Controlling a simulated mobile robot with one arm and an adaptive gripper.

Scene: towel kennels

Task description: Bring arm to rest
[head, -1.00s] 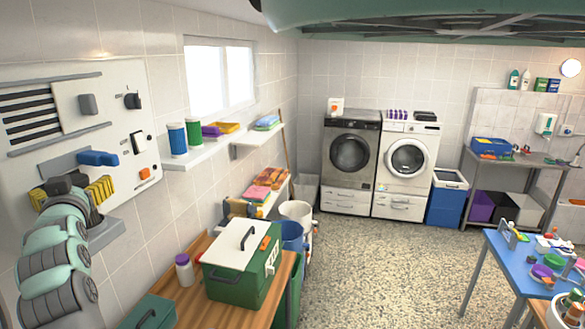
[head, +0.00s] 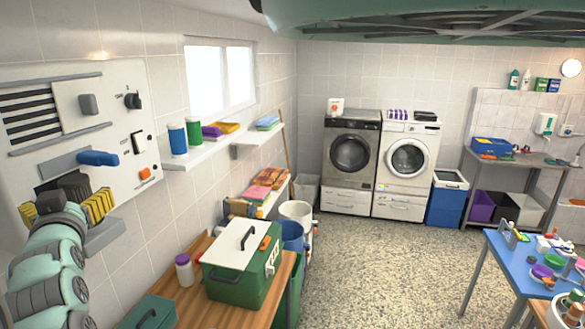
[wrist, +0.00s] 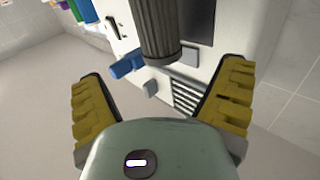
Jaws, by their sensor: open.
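My gripper (head: 76,202), with yellow-padded fingers, is at the left of the head view, in front of the lower part of a white wall panel. In the wrist view my gripper (wrist: 160,100) is open, its fingers wide apart with nothing between them. The white panel (head: 75,115) carries a blue handle (head: 97,158), a dark knob, a black switch and an orange button (head: 144,173). The blue handle (wrist: 126,66) also shows in the wrist view, beyond the fingers and apart from them. My fingers partly hide the panel's lower left.
A wooden bench (head: 215,310) below holds a green box with a white lid (head: 242,265) and a purple-capped jar (head: 184,270). Wall shelves (head: 205,148) hold containers and cloths. A blue table (head: 520,265) stands at right. The speckled floor between is clear.

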